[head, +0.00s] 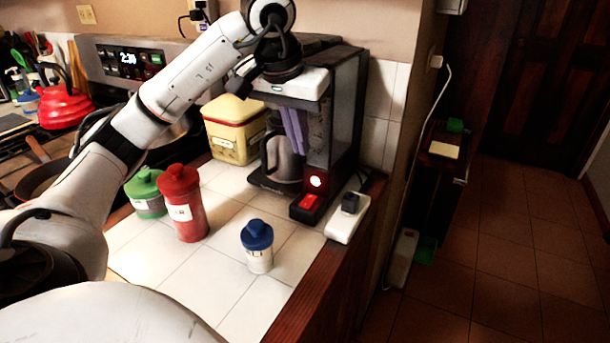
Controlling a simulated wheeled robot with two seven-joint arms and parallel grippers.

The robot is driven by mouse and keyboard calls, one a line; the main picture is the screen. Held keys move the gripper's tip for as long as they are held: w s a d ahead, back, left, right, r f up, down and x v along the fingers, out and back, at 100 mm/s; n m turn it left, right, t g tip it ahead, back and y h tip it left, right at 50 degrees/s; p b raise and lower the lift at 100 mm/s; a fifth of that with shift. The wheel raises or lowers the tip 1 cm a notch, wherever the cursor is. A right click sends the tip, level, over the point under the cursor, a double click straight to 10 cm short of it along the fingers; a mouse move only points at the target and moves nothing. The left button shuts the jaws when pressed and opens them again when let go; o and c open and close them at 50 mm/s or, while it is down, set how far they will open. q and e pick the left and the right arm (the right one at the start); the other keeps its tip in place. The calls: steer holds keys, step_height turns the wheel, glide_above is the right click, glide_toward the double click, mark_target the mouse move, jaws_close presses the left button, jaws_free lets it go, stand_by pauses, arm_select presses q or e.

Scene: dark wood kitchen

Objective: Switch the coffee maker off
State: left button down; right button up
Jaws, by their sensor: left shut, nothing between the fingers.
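The coffee maker (345,110) is a tall black machine at the back right of the white tiled counter. A grey jug (283,160) stands in it. A round light (316,182) glows on its base front, above a red switch (309,202). My left gripper (301,151) reaches in from the left and points down in front of the machine. Its purple fingers are together, empty, above the switch and slightly left of it, apart from it. The gripper hides the machine's upper front. My right gripper is not in view.
A white power strip (345,222) with a black plug lies right of the machine at the counter edge. A blue-lidded jar (258,256), red canister (186,215), green-lidded jar (147,203) and yellow tin (232,140) stand to the left. Tiles between are clear.

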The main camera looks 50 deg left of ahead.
mark_target(307, 203)
arm_select(q)
steer(key=x, duration=1.3)
steer(key=shift+s+f, duration=0.25)
steer(key=shift+f, duration=0.25)
steer(key=shift+f, duration=0.35)
steer(key=shift+s+d+b, duration=0.1)
steer(key=shift+s+b, duration=0.15)
steer(key=shift+b, duration=0.05)
steer(key=shift+s+d+f, duration=0.1)
steer(key=shift+s+d, duration=0.1)
steer(key=shift+s, duration=0.35)
